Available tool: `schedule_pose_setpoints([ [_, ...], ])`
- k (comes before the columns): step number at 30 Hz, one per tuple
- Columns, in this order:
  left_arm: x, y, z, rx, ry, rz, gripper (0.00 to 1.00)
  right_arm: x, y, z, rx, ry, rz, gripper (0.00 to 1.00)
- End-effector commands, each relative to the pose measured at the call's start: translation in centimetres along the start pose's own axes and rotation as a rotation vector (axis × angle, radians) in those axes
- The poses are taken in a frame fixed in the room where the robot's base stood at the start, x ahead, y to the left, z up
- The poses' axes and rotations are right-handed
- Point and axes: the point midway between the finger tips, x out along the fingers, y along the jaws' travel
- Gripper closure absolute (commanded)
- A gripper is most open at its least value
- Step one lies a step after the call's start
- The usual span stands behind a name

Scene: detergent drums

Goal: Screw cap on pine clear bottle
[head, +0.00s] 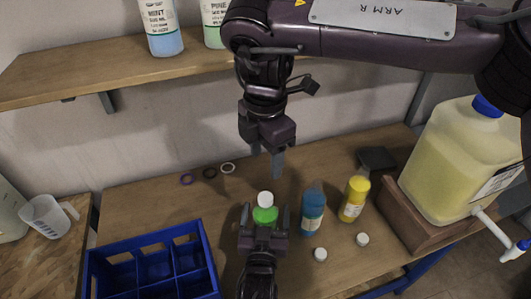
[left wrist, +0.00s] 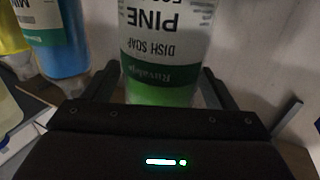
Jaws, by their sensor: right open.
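The pine bottle (head: 265,215) is clear with green liquid and stands upright at the table's front middle. A white cap (head: 265,199) sits on its mouth; I cannot tell how tight it is. My left gripper (head: 265,222) has one finger on each side of the bottle, seemingly touching it. In the left wrist view the pine bottle (left wrist: 165,45) shows its label upside down between the fingertips (left wrist: 162,75). My right gripper (head: 274,160) is open and empty, pointing down above and behind the cap, apart from it.
A blue bottle (head: 313,210) and a yellow bottle (head: 354,200) stand to the right. Two loose white caps (head: 320,254) (head: 362,239) lie before them. A blue crate (head: 150,240) is at left, small rings (head: 210,173) behind. A large drum (head: 455,160) stands at right.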

Motion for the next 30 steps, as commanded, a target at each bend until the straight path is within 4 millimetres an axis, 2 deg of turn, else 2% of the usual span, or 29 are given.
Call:
schedule_pose_setpoints([
  [11,-0.6,0.0,0.2,0.000,-0.001,0.000,0.16,0.2,0.0,0.0,0.000,0.000,0.000,0.46],
  [22,-6.4,0.0,0.3,0.000,-0.003,0.002,0.16,1.7,0.0,0.0,0.000,0.000,0.000,0.46],
  [26,-7.5,0.0,0.2,-0.001,-0.001,-0.001,0.16,1.9,0.0,0.0,0.000,0.000,0.000,0.46],
  [30,-7.8,0.0,0.0,0.000,0.000,-0.001,0.16,1.9,0.0,0.0,0.000,0.000,0.000,0.46],
])
